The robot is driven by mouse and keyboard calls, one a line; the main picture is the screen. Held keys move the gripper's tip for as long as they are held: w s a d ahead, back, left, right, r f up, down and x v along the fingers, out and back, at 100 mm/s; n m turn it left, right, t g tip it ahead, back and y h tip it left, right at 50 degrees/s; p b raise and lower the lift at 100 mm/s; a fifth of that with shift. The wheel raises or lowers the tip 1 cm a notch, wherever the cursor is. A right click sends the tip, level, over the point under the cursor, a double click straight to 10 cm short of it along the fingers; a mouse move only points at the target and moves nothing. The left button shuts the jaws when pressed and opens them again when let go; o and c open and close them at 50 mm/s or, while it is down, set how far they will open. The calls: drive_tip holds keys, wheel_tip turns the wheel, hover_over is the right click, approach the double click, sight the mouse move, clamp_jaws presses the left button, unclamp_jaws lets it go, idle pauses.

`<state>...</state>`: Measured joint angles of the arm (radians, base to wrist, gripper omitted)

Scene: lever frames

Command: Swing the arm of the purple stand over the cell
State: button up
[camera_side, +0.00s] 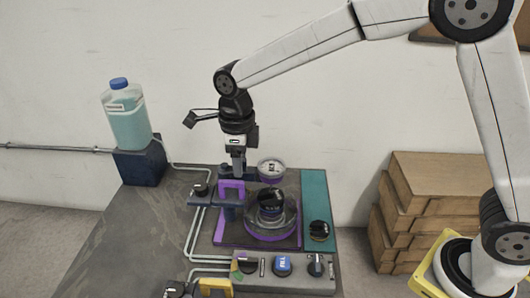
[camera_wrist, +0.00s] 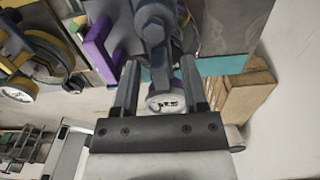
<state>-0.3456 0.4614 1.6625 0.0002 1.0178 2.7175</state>
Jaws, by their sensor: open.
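The purple stand (camera_side: 232,187) is on the bench with its purple bracket facing the side camera; the bracket also shows in the wrist view (camera_wrist: 100,46). The cell (camera_side: 270,232) is a round, clear-walled vessel with a purple ring, right of the stand, with a black part in its middle. My gripper (camera_side: 238,168) points down just above the stand. In the wrist view my gripper (camera_wrist: 158,68) is open, with a dark grey jointed part (camera_wrist: 152,30) showing between its fingers. I cannot tell whether the fingers touch it. The stand's arm is partly hidden.
A round white-faced gauge (camera_side: 271,167) stands behind the cell. A control panel with knobs (camera_side: 283,266) is in front, and a yellow bracket (camera_side: 215,288) is at the near edge. A teal bottle (camera_side: 127,116) stands back left. Stacked boxes (camera_side: 428,205) are at the right.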

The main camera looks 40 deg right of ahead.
drive_tip(key=shift+r, duration=3.95)
drive_tip(key=shift+d+f, duration=0.1)
drive_tip(key=shift+w+d+f+n, duration=0.1)
drive_tip(key=shift+d+f+n, duration=0.2)
drive_tip(key=shift+d+n, duration=0.15)
drive_tip(key=d+f+n+t, duration=0.2)
drive_tip(key=d+f+n, duration=0.3)
drive_tip(key=d+n, duration=0.25)
drive_tip(key=s+d+f+n, duration=0.3)
drive_tip(key=s+f+n, duration=0.1)
drive_tip(key=s+n, duration=0.4)
drive_tip(key=s+d+f+n, duration=0.4)
drive_tip(key=s+n, duration=0.4)
drive_tip(key=n, duration=0.2)
drive_tip(key=shift+s+d+f+n+t, duration=0.25)
drive_tip(key=shift+s+f+n+t, duration=0.05)
drive_tip(key=shift+s+n, duration=0.1)
